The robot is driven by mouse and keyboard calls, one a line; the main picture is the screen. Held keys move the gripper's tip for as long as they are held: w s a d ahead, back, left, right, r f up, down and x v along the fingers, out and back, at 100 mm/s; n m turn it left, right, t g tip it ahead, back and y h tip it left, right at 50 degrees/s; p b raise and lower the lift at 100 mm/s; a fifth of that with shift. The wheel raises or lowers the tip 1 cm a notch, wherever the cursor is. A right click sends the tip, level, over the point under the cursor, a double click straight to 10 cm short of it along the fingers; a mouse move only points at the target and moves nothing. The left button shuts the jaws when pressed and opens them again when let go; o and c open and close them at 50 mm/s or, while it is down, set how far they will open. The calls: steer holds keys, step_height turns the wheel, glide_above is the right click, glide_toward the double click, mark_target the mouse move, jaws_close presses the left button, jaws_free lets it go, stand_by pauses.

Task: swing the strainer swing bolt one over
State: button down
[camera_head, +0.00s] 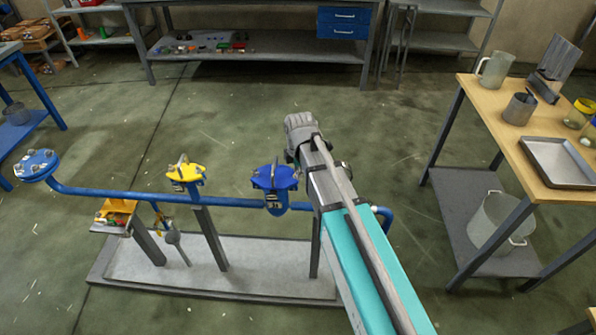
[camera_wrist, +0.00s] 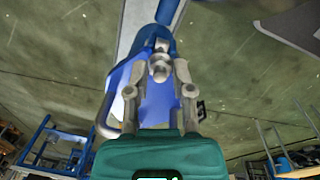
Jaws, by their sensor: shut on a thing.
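The blue strainer (camera_head: 275,180) stands on the blue pipe line in the head view, with grey swing bolts at its lid. In the wrist view its blue lid (camera_wrist: 122,76) fills the middle, close behind the fingers. A grey swing bolt with its nut (camera_wrist: 160,48) shows between the fingertips. My gripper (camera_wrist: 159,70) is shut on this bolt, one finger on each side. A second grey bolt or loop (camera_wrist: 103,122) shows at the lid's left edge. In the head view my arm hides the fingers and their contact with the bolt.
A yellow-topped fitting (camera_head: 186,172) and a blue flange (camera_head: 37,165) stand left along the pipe, above a grey base plate (camera_head: 160,262). A wooden-topped bench (camera_head: 495,125) with vessels and a tray (camera_head: 560,162) is at right. Open floor lies behind.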

steer(key=shift+d+f+y, duration=0.1)
steer(key=shift+d+y, duration=0.3)
steer(key=shift+y, duration=0.3)
steer(key=c, duration=0.7)
jaws_free()
steer(key=shift+c, duration=0.2)
steer(key=shift+a+h, duration=0.2)
steer(key=shift+h, duration=0.1)
